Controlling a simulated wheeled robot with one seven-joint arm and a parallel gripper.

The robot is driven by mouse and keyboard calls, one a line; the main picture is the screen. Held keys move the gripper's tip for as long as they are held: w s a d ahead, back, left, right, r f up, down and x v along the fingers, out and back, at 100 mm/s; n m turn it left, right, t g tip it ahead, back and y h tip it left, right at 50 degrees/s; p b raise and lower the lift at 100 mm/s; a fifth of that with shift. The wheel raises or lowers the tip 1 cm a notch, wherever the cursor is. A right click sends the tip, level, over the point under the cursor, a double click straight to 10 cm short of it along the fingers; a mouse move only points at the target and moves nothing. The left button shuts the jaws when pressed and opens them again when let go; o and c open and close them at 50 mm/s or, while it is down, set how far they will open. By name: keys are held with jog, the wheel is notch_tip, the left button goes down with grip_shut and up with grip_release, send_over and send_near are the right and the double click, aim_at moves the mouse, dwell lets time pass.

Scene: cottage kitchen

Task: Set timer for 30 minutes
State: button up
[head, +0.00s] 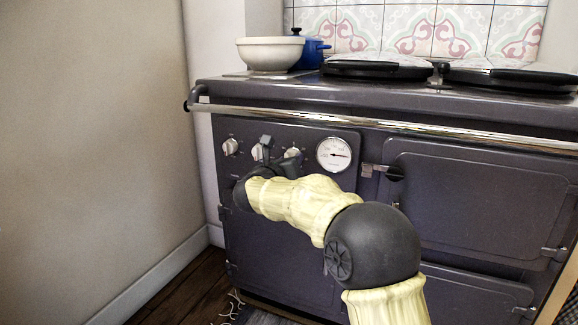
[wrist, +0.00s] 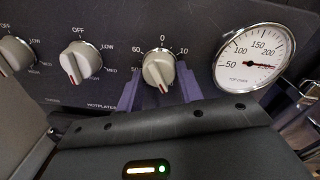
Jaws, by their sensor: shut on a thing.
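The timer knob (wrist: 158,66) is pale grey, on the dark front panel of the range cooker, with 60, 0, 10 and 50 readable around it. Its raised grip runs roughly up and down, with a small mark near the lower end; the scale below is hidden. My gripper (wrist: 160,88) is shut on the timer knob, with a purple-blue finger on each side of it in the wrist view. In the head view my gripper (head: 279,157) reaches the panel and partly covers the knobs.
Two hotplate knobs (wrist: 82,62) (wrist: 16,54) sit left of the timer, the nearer one close to my left finger. A round top-oven gauge (wrist: 250,57) is to the right. A chrome rail (head: 380,124) runs above the panel. A white bowl (head: 270,54) stands on top.

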jog(key=shift+a, duration=0.15)
jog(key=o, duration=1)
jog(key=p+v, duration=0.5)
jog(key=v, duration=1.2)
jog(key=shift+s, duration=0.25)
jog(key=shift+w+f, duration=0.1)
